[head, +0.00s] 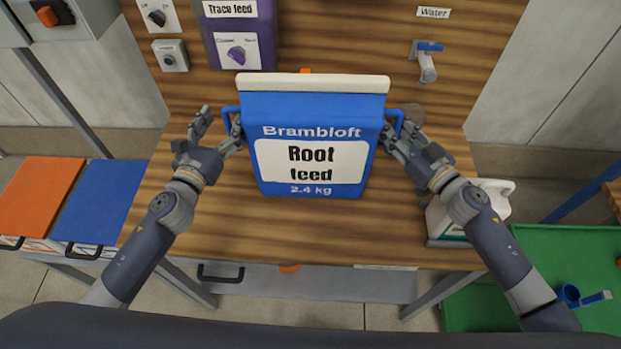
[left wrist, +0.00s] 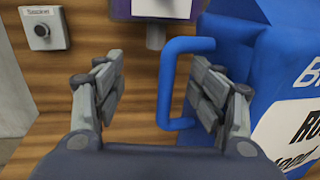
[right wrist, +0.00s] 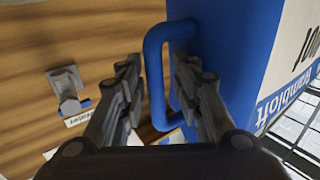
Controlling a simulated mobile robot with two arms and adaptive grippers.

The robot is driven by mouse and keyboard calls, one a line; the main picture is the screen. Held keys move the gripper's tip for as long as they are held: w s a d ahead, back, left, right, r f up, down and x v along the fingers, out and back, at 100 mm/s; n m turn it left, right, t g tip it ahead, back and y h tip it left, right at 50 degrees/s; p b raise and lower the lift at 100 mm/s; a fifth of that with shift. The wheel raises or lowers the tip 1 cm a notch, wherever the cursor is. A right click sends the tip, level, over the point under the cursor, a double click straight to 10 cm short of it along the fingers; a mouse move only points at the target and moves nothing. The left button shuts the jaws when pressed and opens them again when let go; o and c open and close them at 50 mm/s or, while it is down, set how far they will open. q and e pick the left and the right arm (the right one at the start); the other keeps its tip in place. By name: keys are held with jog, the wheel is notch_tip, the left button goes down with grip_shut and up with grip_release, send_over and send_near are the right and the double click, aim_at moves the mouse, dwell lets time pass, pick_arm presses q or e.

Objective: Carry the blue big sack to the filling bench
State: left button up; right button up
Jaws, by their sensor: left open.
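The blue big sack (head: 318,120), labelled "Brambloft Root feed 2.4 kg" with a white top edge, is upright at the wooden bench (head: 215,235); whether its base touches the top I cannot tell. My left gripper (head: 218,136) is open at the sack's left handle (head: 229,118). In the left wrist view, that blue handle (left wrist: 172,85) lies between the spread fingers (left wrist: 158,90), clear of the left finger. My right gripper (head: 398,132) is at the right handle (head: 397,120). In the right wrist view, its fingers (right wrist: 157,95) stand close on both sides of the handle (right wrist: 154,70); contact is unclear.
A water tap (head: 427,65) and a purple trace feed unit (head: 240,30) are on the wooden back panel. A white container (head: 455,215) stands right of the sack, near my right arm. Orange (head: 42,195) and blue (head: 103,200) boxes are left; a green surface (head: 570,255) is right.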

jog(key=shift+s, duration=0.15)
jog(key=r, duration=0.9)
jog(key=shift+w, duration=0.25)
pick_arm(q)
jog(key=shift+s+a, duration=0.25)
jog(key=shift+s, duration=0.7)
jog(key=shift+s+a, duration=0.25)
jog(key=shift+s, duration=0.65)
jog(key=shift+s+a, duration=0.25)
jog(key=shift+s, duration=0.7)
pick_arm(e)
jog(key=shift+d+r, duration=0.1)
jog(key=shift+r, duration=0.65)
pick_arm(q)
notch_tip(320, 180, down, 2)
jog(key=shift+f+b, duration=0.1)
jog(key=shift+b, duration=0.95)
pick_arm(e)
jog(key=d, duration=0.6)
jog(key=shift+w, duration=0.1)
